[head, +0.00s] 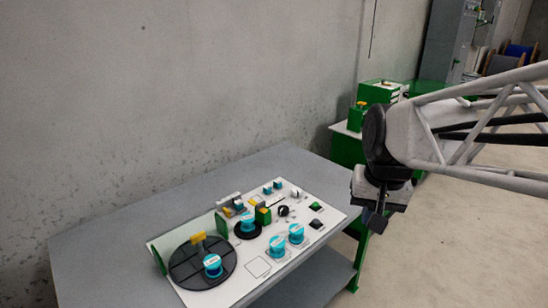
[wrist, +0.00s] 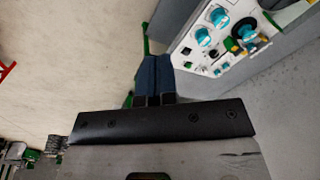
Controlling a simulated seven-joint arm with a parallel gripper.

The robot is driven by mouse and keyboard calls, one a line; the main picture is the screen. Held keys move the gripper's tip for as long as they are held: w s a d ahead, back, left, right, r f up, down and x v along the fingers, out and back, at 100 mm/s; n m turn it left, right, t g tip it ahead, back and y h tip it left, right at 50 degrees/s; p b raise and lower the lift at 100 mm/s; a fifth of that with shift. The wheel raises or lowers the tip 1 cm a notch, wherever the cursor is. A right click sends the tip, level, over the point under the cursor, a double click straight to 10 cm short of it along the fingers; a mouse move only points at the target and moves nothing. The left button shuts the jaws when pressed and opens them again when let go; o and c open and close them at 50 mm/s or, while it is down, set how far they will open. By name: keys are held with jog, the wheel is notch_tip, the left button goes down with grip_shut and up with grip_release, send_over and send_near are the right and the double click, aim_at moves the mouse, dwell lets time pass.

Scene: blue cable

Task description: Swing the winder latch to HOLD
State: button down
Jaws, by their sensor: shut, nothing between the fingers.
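My gripper (head: 375,222) is held up in the air to the right of the table, apart from the work board (head: 330,211). In the wrist view the two dark fingers (wrist: 153,78) are together with nothing between them. On the left of the board is a large black round plate (head: 183,270) with a yellow piece (head: 197,239) at its back and a blue spool (head: 212,265) on it. A smaller black disc with a blue spool (head: 247,224) stands near the middle. I cannot tell which small part is the winder latch, nor read any HOLD mark.
Two blue spools (head: 296,233) stand at the board's front. Small yellow, green and blue blocks (head: 263,214) stand at its middle and back. The grey table (head: 110,215) is otherwise bare. Green cabinets (head: 380,94) stand behind on the right. The air between gripper and board looks clear.

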jog(key=w+a+f+m+g+y, duration=0.15)
jog(key=w+a, duration=0.25)
jog(key=w, duration=1)
jog(key=w+a+f+m+g, duration=0.15)
jog(key=w+a, duration=0.35)
jog(key=w, duration=0.9)
jog(key=w+a+f+m, duration=0.1)
jog(key=w+a+f, duration=0.3)
jog(key=w, duration=0.4)
jog(key=w+a+f+m+g, duration=0.1)
jog(key=w+a+f, duration=0.3)
jog(key=w+f, duration=0.3)
jog(key=w+a+f+m+g+y, duration=0.1)
jog(key=w+a+f+m, duration=0.1)
jog(key=w+a+f, duration=0.3)
jog(key=shift+w+f, duration=0.75)
jog(key=shift+w, duration=1.45)
